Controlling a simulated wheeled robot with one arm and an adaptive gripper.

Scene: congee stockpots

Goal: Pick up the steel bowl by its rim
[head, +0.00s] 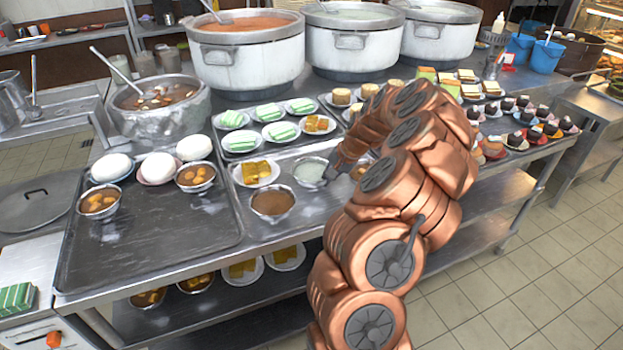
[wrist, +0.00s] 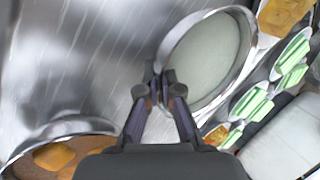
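The steel bowl (head: 310,172) holds a pale, congee-like filling and is near the middle of the steel counter in the head view. In the wrist view the steel bowl (wrist: 212,58) fills the upper middle, its rim bright. My gripper (head: 332,174) is at the bowl's right side in the head view. In the wrist view my gripper (wrist: 159,76) has its fingertips close together, with the bowl's near rim between them, one inside and one outside. The fingertips hide that part of the rim. I cannot tell whether the bowl is clear of the surface.
A bowl of brown food (head: 272,203) stands just in front and left. A plate of yellow pieces (head: 256,172) is left of the steel bowl, and plates of green pieces (head: 281,132) are behind. Large stockpots (head: 247,55) line the back. A dark tray (head: 150,235) has free room.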

